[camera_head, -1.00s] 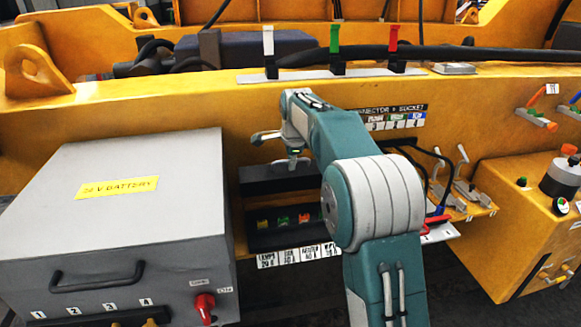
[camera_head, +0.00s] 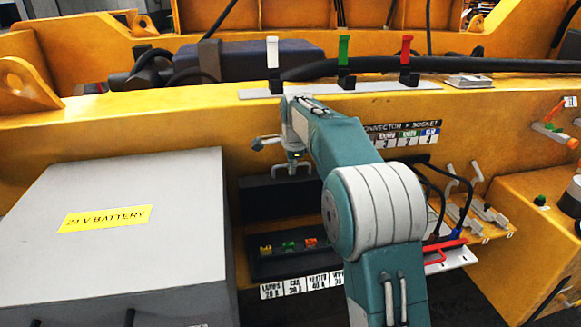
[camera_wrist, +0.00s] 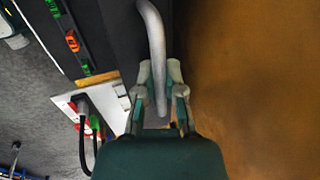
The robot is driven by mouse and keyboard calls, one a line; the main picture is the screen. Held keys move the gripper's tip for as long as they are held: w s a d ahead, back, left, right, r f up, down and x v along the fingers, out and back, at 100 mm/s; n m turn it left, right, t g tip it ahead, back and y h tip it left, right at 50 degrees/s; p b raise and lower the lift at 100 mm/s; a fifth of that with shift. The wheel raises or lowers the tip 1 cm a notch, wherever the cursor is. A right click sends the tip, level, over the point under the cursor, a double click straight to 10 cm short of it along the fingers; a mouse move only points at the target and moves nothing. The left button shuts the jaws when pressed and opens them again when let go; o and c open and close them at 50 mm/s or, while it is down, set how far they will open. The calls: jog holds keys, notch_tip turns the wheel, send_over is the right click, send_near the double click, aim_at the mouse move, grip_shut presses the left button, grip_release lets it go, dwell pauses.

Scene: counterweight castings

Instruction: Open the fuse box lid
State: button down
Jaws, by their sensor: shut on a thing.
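The fuse box (camera_head: 252,262) is a black tray on the yellow frame, with several coloured fuses (camera_head: 289,245) showing inside. Its black lid (camera_head: 280,203) stands raised behind the fuses. The lid's grey bar handle (camera_wrist: 152,30) runs down between my fingers in the wrist view. My gripper (camera_head: 291,170) is at the lid's top edge, and in the wrist view my gripper (camera_wrist: 160,88) is shut on that handle. The fuses also show at top left of the wrist view (camera_wrist: 72,42). My arm hides the right end of the box and lid.
A grey 24 V battery box (camera_head: 160,180) stands close on the left. White, green and red levers (camera_head: 343,50) stand on the ledge above. Black cables and a connector panel (camera_head: 455,255) lie right of my arm. A yellow control box (camera_head: 530,225) is at far right.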

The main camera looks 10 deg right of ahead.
jog(key=shift+d+r, duration=0.1)
jog(key=shift+r, duration=0.05)
jog(key=c, duration=0.7)
grip_release()
jog(key=shift+d, duration=0.1)
jog(key=v, duration=1.1)
jog(key=shift+s+r, duration=0.1)
jog(key=shift+r, duration=0.25)
jog(key=shift+s, duration=0.1)
